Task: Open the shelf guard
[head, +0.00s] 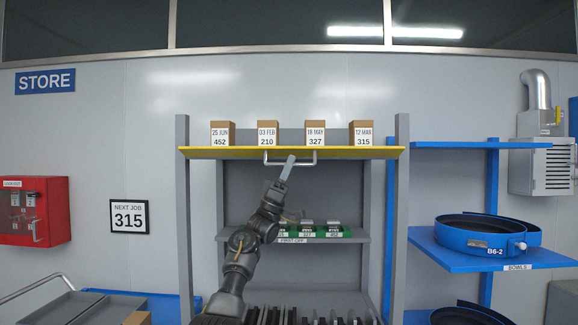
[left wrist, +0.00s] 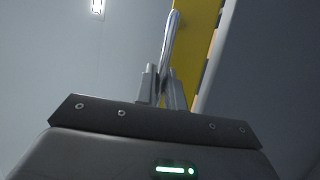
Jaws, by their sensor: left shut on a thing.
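The shelf guard (head: 225,153) is a yellow panel seen as a thin, nearly level strip along the front of the upper shelf. A pale U-shaped handle (head: 310,163) sticks out from its middle. My left gripper (head: 288,165) reaches up from below and is shut on the handle, left of its centre. In the left wrist view the gripper fingers (left wrist: 162,88) close around the handle bar (left wrist: 171,38), with the yellow guard (left wrist: 190,85) beside it. My right gripper is not in view.
Several labelled cartons (head: 222,134) stand in a row above the guard. Below, a grey shelf (head: 350,237) carries green trays (head: 347,233). Grey posts (head: 184,210) flank the rack. Blue shelving with a bowl (head: 470,235) stands right; a red box (head: 45,210) hangs left.

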